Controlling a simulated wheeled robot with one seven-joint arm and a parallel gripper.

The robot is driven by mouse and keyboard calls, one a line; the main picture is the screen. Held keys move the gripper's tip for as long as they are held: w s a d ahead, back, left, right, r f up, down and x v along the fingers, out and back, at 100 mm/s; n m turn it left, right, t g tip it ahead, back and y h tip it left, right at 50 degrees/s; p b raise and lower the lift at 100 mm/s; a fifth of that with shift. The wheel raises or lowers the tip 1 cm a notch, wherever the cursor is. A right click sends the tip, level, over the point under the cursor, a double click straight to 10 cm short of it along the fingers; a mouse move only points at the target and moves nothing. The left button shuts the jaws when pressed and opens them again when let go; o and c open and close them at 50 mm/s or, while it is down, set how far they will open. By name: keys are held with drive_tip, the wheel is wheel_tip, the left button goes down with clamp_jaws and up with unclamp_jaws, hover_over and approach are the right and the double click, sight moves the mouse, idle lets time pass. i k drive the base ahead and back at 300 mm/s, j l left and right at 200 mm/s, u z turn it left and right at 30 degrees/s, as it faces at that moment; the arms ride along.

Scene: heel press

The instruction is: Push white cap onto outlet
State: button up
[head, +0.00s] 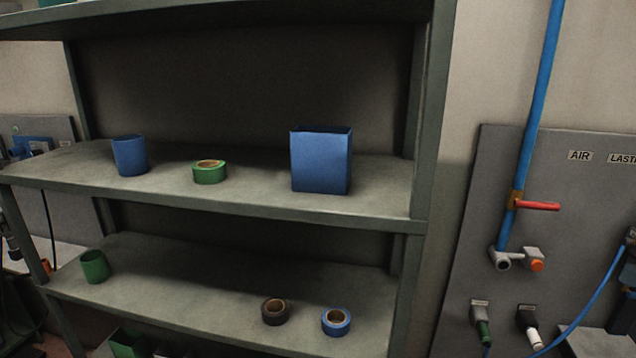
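On the grey wall panel at the right, the blue pipe ends in a pale round outlet (503,261) with a dark opening facing out. Beside it is a pale fitting with an orange end (537,265). I cannot make out a separate white cap for certain. A small white piece (534,339) shows low on the panel, below a dark connector, and I cannot tell whether it is a cap or part of a plug. My gripper is not in view.
A red lever (537,206) sticks out from the blue pipe (541,95). A blue hose (590,308) curves at the right. The shelf unit (431,130) stands left of the panel, holding a blue bin (321,162), a blue cup (130,157) and tape rolls.

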sight(534, 337)
drive_tip(key=z, duration=1.5)
